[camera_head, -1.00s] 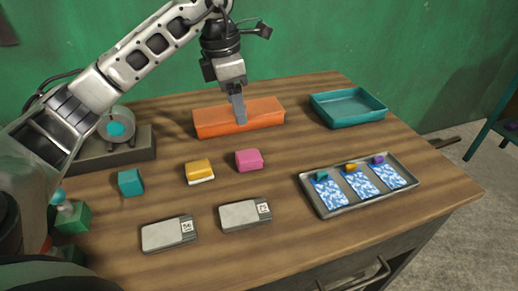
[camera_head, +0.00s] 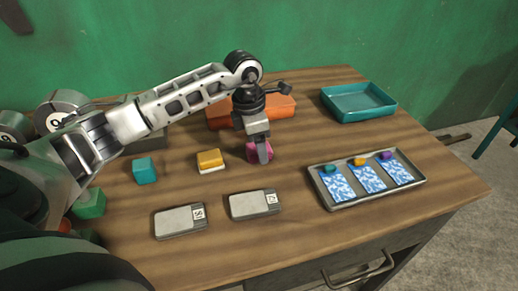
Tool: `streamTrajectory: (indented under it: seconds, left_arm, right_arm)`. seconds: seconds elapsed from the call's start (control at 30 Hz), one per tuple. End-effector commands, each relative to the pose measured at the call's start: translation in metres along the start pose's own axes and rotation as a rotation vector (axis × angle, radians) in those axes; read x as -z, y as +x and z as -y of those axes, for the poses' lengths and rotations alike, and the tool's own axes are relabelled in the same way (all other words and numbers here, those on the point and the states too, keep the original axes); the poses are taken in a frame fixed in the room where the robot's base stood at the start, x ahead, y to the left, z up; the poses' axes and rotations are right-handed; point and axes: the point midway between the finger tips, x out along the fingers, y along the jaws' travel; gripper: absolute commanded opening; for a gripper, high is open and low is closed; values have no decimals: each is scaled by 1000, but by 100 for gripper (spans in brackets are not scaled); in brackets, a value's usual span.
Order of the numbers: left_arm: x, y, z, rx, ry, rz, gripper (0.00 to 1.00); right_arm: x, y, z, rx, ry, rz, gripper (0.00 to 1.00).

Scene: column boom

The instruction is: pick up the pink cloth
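The pink cloth (camera_head: 252,153), a small folded block, lies on the wooden table right of a yellow-and-white block. My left gripper (camera_head: 263,154) points straight down over it. One grey finger shows in front of the cloth's near face and hides its middle; the other finger is hidden. I cannot tell whether the fingers touch or grip the cloth. My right gripper is out of view.
Close by are the yellow-and-white block (camera_head: 210,159), a teal block (camera_head: 145,170), an orange tray (camera_head: 279,108) behind and two grey scales (camera_head: 180,222) (camera_head: 250,205) in front. A metal tray (camera_head: 334,207) and a teal tray (camera_head: 358,116) stand right. Bare wood lies between.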

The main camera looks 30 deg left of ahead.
Motion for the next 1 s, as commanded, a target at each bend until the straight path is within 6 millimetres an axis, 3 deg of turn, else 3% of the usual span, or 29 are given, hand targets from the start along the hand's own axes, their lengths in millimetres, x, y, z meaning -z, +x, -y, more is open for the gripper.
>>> streamTrajectory:
  seconds: [0.2,0.4,0.77,0.87,1.0]
  left_arm:
    - [0,2,0,0,0,0,67]
    - [0,1,0,0,0,0,19]
    - [-1,-2,0,-2,1,2,19]
    - [-2,-9,-1,-4,2,3,19]
    - [-6,-32,-1,-7,1,6,19]
  right_arm:
    - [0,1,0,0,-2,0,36]
    - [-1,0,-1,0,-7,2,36]
    - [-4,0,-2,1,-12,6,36]
    - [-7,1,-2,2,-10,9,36]
    - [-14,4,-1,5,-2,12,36]
